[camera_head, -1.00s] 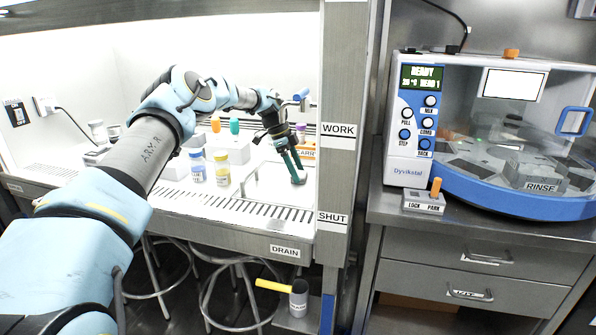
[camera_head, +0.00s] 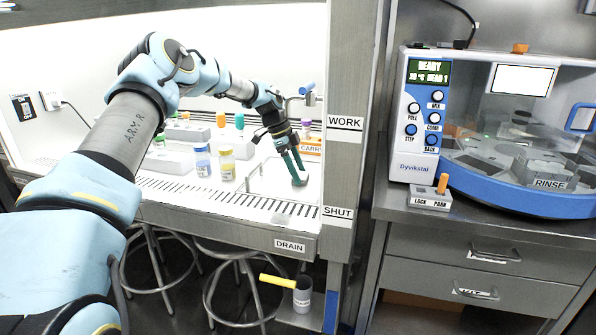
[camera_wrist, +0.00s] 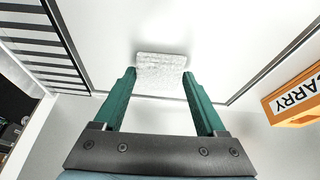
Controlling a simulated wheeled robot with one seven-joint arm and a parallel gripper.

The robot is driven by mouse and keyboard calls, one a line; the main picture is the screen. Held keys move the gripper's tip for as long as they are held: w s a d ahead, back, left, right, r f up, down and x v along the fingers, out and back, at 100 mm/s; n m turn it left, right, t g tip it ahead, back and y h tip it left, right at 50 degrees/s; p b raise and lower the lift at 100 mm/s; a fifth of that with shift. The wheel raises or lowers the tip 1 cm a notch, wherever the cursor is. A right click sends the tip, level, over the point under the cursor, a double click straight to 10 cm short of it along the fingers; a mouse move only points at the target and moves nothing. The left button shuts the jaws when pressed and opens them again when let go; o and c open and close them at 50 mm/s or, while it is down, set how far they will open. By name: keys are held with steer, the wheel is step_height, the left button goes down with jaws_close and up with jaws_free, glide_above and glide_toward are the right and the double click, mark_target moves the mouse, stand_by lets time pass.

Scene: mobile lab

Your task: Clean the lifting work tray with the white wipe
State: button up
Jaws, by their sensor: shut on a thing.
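My gripper (camera_head: 298,166) reaches into the lit cabinet, its green fingers pointing down. In the wrist view my gripper (camera_wrist: 160,82) is shut on the white wipe (camera_wrist: 161,68), a pale textured block between the fingertips. The wipe is hard to make out in the head view, hidden at the fingertips. The work tray (camera_head: 262,183) is a flat, pale surface with a dark edge; it also fills the upper middle of the wrist view (camera_wrist: 215,30). The wipe is over the tray; I cannot tell whether it touches it.
A blue-labelled bottle (camera_head: 202,160) and a yellow-labelled bottle (camera_head: 227,165) stand left of the tray. An orange CARRY block (camera_wrist: 296,98) lies close to its right. A slotted drain strip (camera_head: 230,200) runs along the front. The cabinet post (camera_head: 345,130) stands at the right.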

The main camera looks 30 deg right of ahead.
steer(key=shift+r+p, duration=1.75)
steer(key=shift+r, duration=1.2)
steer(key=shift+r+p, duration=1.05)
steer(key=shift+r, duration=0.45)
